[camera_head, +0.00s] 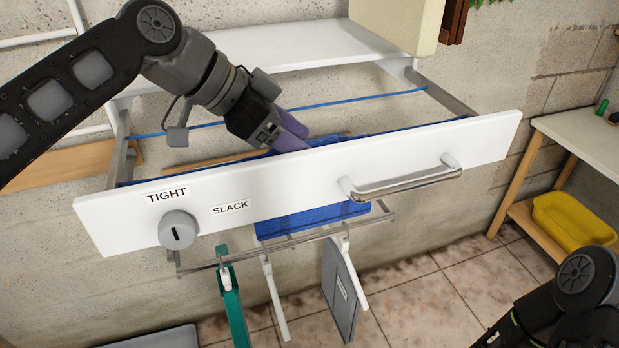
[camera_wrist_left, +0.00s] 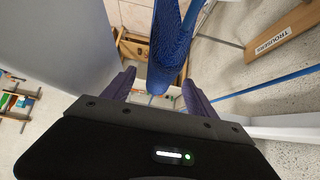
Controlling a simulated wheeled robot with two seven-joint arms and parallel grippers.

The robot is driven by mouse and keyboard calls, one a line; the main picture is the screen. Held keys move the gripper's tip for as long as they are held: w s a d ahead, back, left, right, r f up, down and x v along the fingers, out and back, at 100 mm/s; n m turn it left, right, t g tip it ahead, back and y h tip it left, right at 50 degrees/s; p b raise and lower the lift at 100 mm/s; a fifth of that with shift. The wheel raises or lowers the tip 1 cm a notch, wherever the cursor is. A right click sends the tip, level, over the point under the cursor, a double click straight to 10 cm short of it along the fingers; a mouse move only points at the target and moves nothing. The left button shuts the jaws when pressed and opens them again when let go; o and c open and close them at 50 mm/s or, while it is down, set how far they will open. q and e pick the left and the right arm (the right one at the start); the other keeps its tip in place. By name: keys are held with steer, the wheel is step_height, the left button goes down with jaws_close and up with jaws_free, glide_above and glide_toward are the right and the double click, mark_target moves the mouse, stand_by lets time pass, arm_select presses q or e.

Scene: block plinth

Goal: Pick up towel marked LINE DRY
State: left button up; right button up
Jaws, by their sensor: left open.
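A blue towel (camera_head: 312,219) hangs over a line behind the white front panel (camera_head: 300,185); its lower part shows below the panel and a strip shows above it. I can read no LINE DRY mark on it. My left gripper (camera_head: 292,137) reaches down behind the panel from above, its fingertips partly hidden. In the left wrist view, the gripper (camera_wrist_left: 158,92) is open, and the blue towel (camera_wrist_left: 168,45) hangs edge-on in line with the gap between the purple fingers. I cannot tell whether they touch it. My right arm shows at the lower right, without its gripper.
The panel carries TIGHT and SLACK labels, a grey knob (camera_head: 178,230) and a metal handle (camera_head: 405,182). A blue line (camera_head: 350,101) runs behind. Below hang a green item (camera_head: 232,305) and a grey board (camera_head: 341,290). A TROUSERS board (camera_wrist_left: 282,32) is beside the towel. A yellow tub (camera_head: 573,222) stands right.

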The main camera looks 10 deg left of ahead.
arm_select(q)
steer(key=shift+x, duration=0.95)
jaws_close()
stand_by(0.4)
